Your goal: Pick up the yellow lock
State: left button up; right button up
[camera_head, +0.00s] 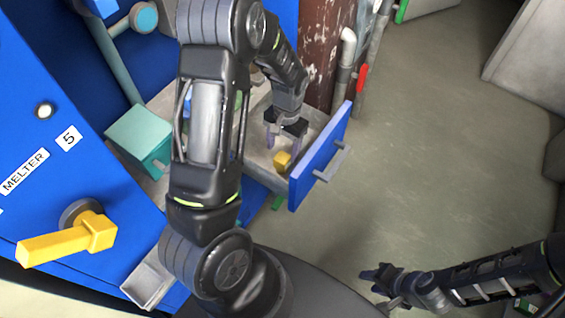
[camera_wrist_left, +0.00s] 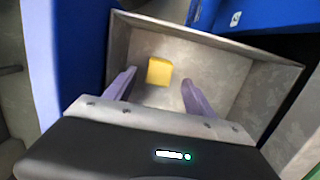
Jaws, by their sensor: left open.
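The yellow lock (camera_head: 282,160) is a small yellow block in the open drawer (camera_head: 262,180), near its blue front. In the left wrist view the yellow lock (camera_wrist_left: 159,71) lies on the drawer's grey floor, ahead of and between the two purple fingers. My left gripper (camera_head: 283,140) reaches down into the drawer, open, with its fingers apart from the lock. In the left wrist view my left gripper (camera_wrist_left: 158,88) holds nothing. My right gripper (camera_head: 383,287) is low at the right, over the floor; its finger opening is too small to tell.
The drawer's blue front panel (camera_head: 320,158) with a grey handle (camera_head: 333,163) stands close to my left gripper. A blue melter cabinet (camera_head: 45,130) with a yellow lever (camera_head: 67,241) and a teal box (camera_head: 140,138) is at left. Open floor (camera_head: 430,170) lies to the right.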

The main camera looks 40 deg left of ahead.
aim_at(281, 164)
pick_arm(q)
jog(key=shift+s+f, duration=0.2)
jog(key=shift+f, duration=1)
jog(key=shift+s+f, duration=0.2)
jog(key=shift+f, duration=2.4)
grip_shut()
